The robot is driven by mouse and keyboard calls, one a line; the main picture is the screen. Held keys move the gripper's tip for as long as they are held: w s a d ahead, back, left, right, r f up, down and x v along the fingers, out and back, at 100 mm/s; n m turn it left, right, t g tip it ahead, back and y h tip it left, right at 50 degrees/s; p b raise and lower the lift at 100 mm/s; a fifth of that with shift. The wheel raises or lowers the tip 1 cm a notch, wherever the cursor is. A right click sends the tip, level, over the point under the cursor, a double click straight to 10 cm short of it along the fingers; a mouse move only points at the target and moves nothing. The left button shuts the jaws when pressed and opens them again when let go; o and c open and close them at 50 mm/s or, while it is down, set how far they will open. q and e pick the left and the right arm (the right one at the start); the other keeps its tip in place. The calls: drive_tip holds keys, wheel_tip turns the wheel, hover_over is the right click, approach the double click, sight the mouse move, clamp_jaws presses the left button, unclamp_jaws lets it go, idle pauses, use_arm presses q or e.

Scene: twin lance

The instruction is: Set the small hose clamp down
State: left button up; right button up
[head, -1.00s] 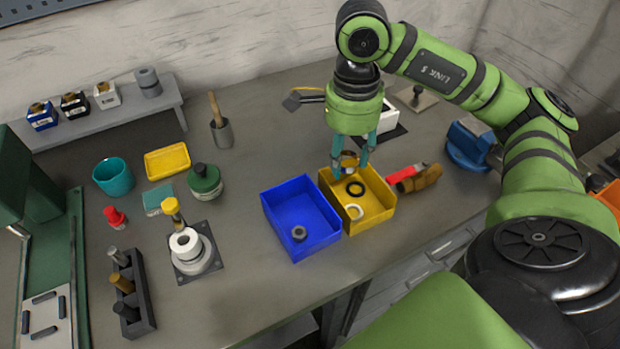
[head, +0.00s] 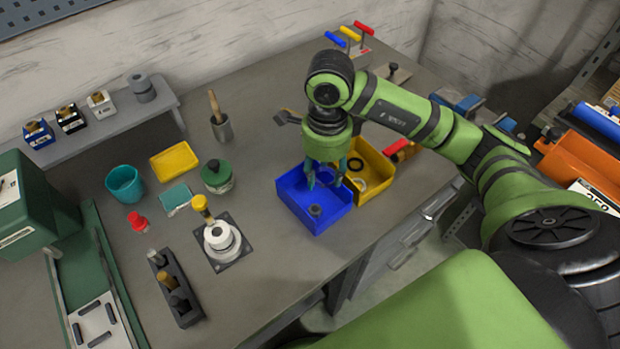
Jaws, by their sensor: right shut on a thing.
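My right gripper (head: 325,182) points down over the blue bin (head: 328,220), its teal fingertips at or just below the rim level; I cannot tell the exact height. It is shut on the small hose clamp (head: 325,176), a small ring mostly hidden between the fingers. A dark grey ring-shaped part (head: 315,210) lies on the floor of the blue bin, just in front of the fingers. My left gripper is out of view.
A yellow bin (head: 384,180) stands right against the blue one, with a black ring (head: 355,164) and a pale ring (head: 358,184) inside. A white spool on a post (head: 221,240) and a green jar (head: 217,177) stand to the left. Bare table lies between them and the bins.

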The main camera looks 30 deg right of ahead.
sight(309, 194)
drive_tip(key=shift+w+a+f, duration=0.35)
drive_tip(key=shift+w+a, duration=0.05)
drive_tip(key=shift+a, duration=0.15)
drive_tip(key=shift+w+a+f, duration=0.3)
drive_tip(key=shift+w+a, duration=0.05)
drive_tip(key=shift+a, duration=0.2)
drive_tip(key=shift+w+a+f+p, duration=0.15)
drive_tip(key=shift+f+p, duration=0.05)
drive_tip(key=shift+p, duration=0.1)
wheel_tip(309, 194, down, 3)
drive_tip(key=shift+f+p, duration=0.1)
drive_tip(key=shift+p, duration=0.5)
drive_tip(key=shift+f, duration=0.45)
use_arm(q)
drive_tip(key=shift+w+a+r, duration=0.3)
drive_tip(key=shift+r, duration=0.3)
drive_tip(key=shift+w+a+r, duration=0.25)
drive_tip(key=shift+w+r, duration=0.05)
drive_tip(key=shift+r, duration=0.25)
use_arm(e)
drive_tip(key=shift+f, duration=0.15)
drive_tip(key=o, duration=0.5)
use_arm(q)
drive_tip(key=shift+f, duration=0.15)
use_arm(e)
drive_tip(key=shift+o, duration=0.8)
